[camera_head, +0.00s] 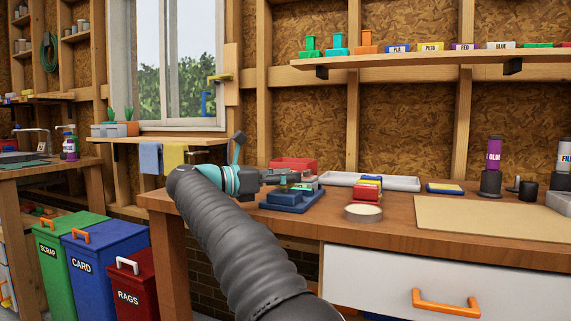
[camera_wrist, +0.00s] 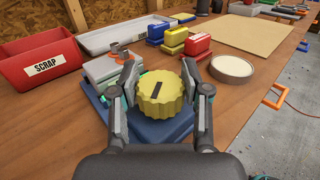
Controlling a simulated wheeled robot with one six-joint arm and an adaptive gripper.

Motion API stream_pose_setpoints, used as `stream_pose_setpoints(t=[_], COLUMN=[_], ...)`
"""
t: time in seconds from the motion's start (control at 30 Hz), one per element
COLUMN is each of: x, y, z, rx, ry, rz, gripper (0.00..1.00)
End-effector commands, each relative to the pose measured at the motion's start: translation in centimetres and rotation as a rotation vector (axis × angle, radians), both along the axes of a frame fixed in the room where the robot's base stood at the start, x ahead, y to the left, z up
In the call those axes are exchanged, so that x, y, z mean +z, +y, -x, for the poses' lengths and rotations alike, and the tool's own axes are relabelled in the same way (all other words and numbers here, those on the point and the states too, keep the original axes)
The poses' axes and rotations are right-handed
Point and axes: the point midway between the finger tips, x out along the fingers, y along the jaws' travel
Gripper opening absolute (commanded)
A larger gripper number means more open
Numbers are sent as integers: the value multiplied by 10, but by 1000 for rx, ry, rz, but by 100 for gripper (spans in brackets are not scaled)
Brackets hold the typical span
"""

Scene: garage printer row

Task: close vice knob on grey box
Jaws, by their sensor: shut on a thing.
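A yellow ridged knob (camera_wrist: 162,97) with a black slanted mark on its face sits between the two fingers of my gripper (camera_wrist: 161,84) in the wrist view. The fingers are closed on its left and right sides. The knob belongs to a vice with a blue base (camera_wrist: 100,108), which also shows on the bench in the head view (camera_head: 290,200). Behind the knob is a pale grey-green block (camera_wrist: 101,67), partly hidden by the left finger. A small grey round piece with orange below it (camera_wrist: 120,50) stands there. In the head view my gripper (camera_head: 282,178) reaches the vice from the left; the knob cannot be made out there.
Red, yellow and blue blocks (camera_wrist: 172,38) and a round tan-topped dish (camera_wrist: 232,68) lie to the right. A tan board (camera_head: 490,218) covers the bench further right.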

Motion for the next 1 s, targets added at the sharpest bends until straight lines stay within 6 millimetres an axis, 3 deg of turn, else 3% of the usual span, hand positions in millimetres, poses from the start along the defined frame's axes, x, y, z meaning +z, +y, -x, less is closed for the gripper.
stream_pose_setpoints(t=[0.3,0.77,0.8,0.9,1.0], x=[2,1,1,1,0], y=[0,-1,-1,-1,0], z=[0,0,0,0,0], rx=[-105,-119,-119,-118,-118], ry=[-1,-1,-1,-1,-1], rz=[0,0,0,0,0], gripper=[12,12,55,73,73])
